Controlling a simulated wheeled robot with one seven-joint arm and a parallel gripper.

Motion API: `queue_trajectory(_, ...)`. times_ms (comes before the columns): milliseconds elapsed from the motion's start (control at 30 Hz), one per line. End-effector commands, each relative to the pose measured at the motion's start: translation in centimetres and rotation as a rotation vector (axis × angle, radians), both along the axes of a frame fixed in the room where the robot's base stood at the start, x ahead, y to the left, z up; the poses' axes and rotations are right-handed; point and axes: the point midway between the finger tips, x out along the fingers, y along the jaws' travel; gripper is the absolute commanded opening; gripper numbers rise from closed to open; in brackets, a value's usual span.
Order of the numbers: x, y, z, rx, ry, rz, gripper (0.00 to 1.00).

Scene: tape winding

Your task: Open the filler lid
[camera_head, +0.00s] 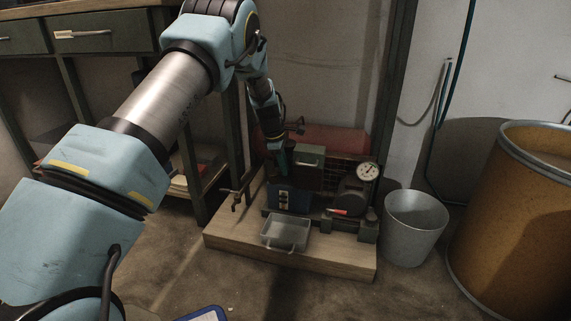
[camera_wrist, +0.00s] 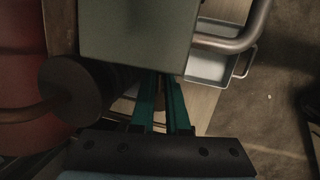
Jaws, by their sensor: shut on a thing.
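A small machine (camera_head: 308,168) with a grey-green box-shaped housing and a handle on its front stands on a wooden base. My gripper (camera_head: 283,160) reaches down at the housing's left side. In the wrist view its two teal fingers (camera_wrist: 166,105) are close together beside the grey-green housing (camera_wrist: 138,35). The fingers are shut on a small dark part (camera_wrist: 160,88), mostly hidden between them and under the housing's edge. I cannot tell whether this part belongs to the filler lid. I cannot make out the lid clearly in either view.
A pressure gauge (camera_head: 367,171) and a dark motor-like unit (camera_head: 352,197) sit to the right. A grey tray (camera_head: 287,234) lies in front. A tap (camera_head: 236,198) stands left of the machine. A round dark disc (camera_wrist: 75,95) is close to my fingers. A metal bucket (camera_head: 414,230) stands right.

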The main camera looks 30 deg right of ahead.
Motion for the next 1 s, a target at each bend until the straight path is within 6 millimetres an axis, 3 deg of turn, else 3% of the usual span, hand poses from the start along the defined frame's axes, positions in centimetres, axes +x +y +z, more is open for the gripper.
queue_trajectory(33,0.3,0.6,0.8,-0.027,0.033,0.008,0.00)
queue_trajectory(367,1.4,1.7,2.2,-0.257,0.245,0.007,0.00)
queue_trajectory(1000,3.7,4.0,2.9,-0.631,0.588,0.000,0.00)
